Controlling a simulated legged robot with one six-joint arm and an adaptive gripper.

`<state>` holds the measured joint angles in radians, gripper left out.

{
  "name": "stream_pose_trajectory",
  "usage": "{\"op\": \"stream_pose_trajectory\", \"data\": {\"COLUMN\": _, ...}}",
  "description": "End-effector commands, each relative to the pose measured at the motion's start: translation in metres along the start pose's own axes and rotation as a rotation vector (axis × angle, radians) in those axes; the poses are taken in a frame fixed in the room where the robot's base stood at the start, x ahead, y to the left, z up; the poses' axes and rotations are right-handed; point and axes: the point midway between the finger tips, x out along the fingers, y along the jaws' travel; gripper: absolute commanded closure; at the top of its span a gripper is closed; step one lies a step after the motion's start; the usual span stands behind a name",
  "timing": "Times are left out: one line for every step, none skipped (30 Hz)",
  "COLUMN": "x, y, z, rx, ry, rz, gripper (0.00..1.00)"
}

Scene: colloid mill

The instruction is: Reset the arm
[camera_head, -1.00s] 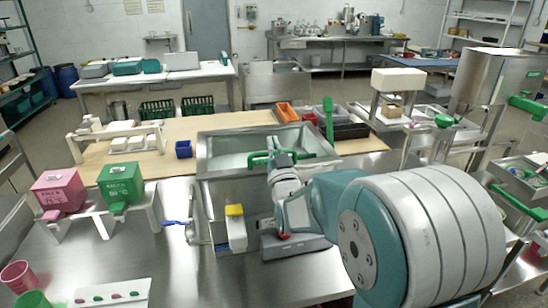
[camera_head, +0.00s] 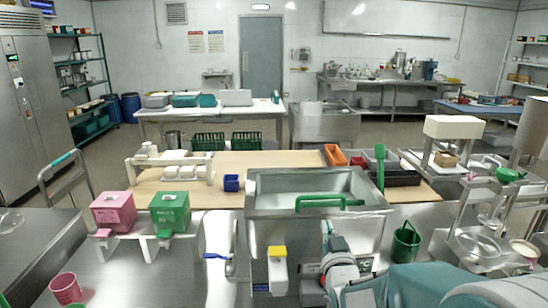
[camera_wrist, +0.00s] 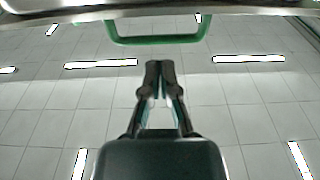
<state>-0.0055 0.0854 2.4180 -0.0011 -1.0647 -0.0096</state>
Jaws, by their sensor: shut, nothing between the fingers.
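My gripper (camera_wrist: 161,68) is shut and empty in the wrist view, with its two dark fingertips together. A green handle (camera_wrist: 160,41) lies just beyond the tips, under a metal rim (camera_wrist: 60,14) at the top. In the head view my arm reaches in from the lower right. Its end is low in front of the steel tank (camera_head: 262,226), whose front green handle (camera_head: 320,202) is just above it. The fingers are too small to make out there.
A pink box (camera_head: 113,211) and a green box (camera_head: 170,212) stand on a rack at left. A white-and-yellow block (camera_head: 277,272) is close left of my arm. A green bucket (camera_head: 405,243) is at right. The steel bench (camera_head: 160,285) has free room at lower left.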

Motion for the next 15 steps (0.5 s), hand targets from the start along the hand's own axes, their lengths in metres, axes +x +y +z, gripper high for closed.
{"op": "stream_pose_trajectory", "data": {"x": -0.004, "y": 0.000, "z": -0.005, "rx": 0.000, "ry": -0.043, "rz": 0.000, "gripper": 1.00}}
{"op": "stream_pose_trajectory", "data": {"x": -0.006, "y": 0.000, "z": -0.005, "rx": 0.001, "ry": -0.077, "rz": 0.000, "gripper": 1.00}}
{"op": "stream_pose_trajectory", "data": {"x": -0.010, "y": 0.001, "z": -0.006, "rx": 0.001, "ry": -0.120, "rz": 0.000, "gripper": 1.00}}
{"op": "stream_pose_trajectory", "data": {"x": -0.014, "y": 0.001, "z": -0.006, "rx": 0.001, "ry": -0.154, "rz": 0.000, "gripper": 1.00}}
{"op": "stream_pose_trajectory", "data": {"x": -0.018, "y": 0.001, "z": -0.007, "rx": 0.002, "ry": -0.187, "rz": 0.000, "gripper": 1.00}}
{"op": "stream_pose_trajectory", "data": {"x": -0.023, "y": 0.001, "z": -0.007, "rx": 0.002, "ry": -0.232, "rz": 0.000, "gripper": 1.00}}
{"op": "stream_pose_trajectory", "data": {"x": -0.028, "y": 0.001, "z": -0.007, "rx": 0.002, "ry": -0.265, "rz": 0.000, "gripper": 1.00}}
{"op": "stream_pose_trajectory", "data": {"x": -0.033, "y": 0.001, "z": -0.008, "rx": 0.003, "ry": -0.297, "rz": 0.000, "gripper": 1.00}}
{"op": "stream_pose_trajectory", "data": {"x": -0.040, "y": 0.001, "z": -0.008, "rx": 0.003, "ry": -0.342, "rz": 0.000, "gripper": 1.00}}
{"op": "stream_pose_trajectory", "data": {"x": -0.045, "y": 0.001, "z": -0.008, "rx": 0.004, "ry": -0.375, "rz": 0.000, "gripper": 1.00}}
{"op": "stream_pose_trajectory", "data": {"x": -0.051, "y": 0.001, "z": -0.008, "rx": 0.004, "ry": -0.409, "rz": 0.000, "gripper": 1.00}}
{"op": "stream_pose_trajectory", "data": {"x": -0.060, "y": 0.001, "z": -0.008, "rx": 0.004, "ry": -0.452, "rz": 0.000, "gripper": 1.00}}
{"op": "stream_pose_trajectory", "data": {"x": -0.067, "y": 0.001, "z": -0.009, "rx": 0.005, "ry": -0.485, "rz": -0.001, "gripper": 1.00}}
{"op": "stream_pose_trajectory", "data": {"x": -0.074, "y": 0.001, "z": -0.009, "rx": 0.005, "ry": -0.519, "rz": -0.001, "gripper": 1.00}}
{"op": "stream_pose_trajectory", "data": {"x": -0.083, "y": 0.001, "z": -0.009, "rx": 0.005, "ry": -0.562, "rz": -0.001, "gripper": 1.00}}
